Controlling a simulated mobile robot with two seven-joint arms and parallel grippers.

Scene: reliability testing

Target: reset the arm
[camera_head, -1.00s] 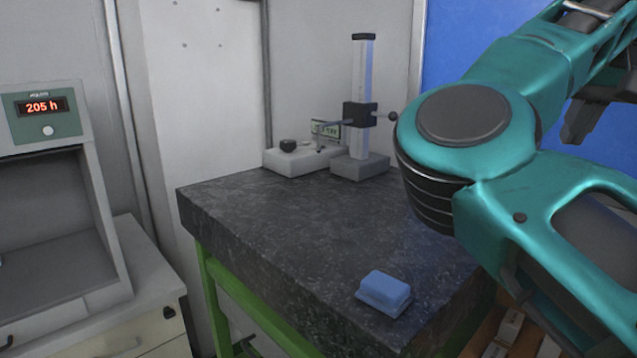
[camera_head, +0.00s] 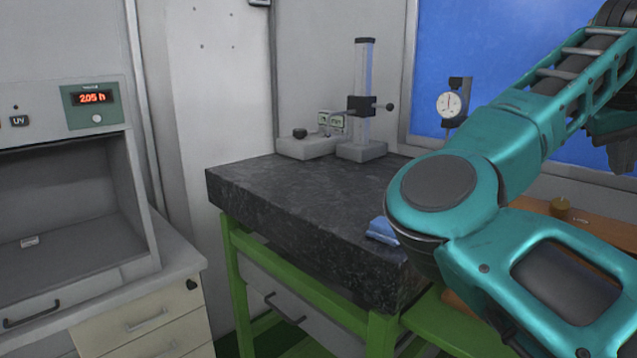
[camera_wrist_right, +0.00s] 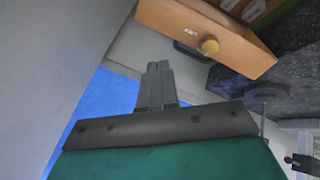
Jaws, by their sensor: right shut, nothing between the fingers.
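My right arm (camera_head: 440,200), teal with dark joints, fills the right side of the head view. In the right wrist view my right gripper (camera_wrist_right: 158,68) shows as two dark grey fingers lying together, shut with nothing between them. My left gripper is not in view.
A height gauge stand (camera_head: 364,100) stands at the back of the slab. A dial gauge (camera_head: 449,104) is behind the arm. A grey cabinet with a red display (camera_head: 92,98) stands at left. The slab's left and middle are clear.

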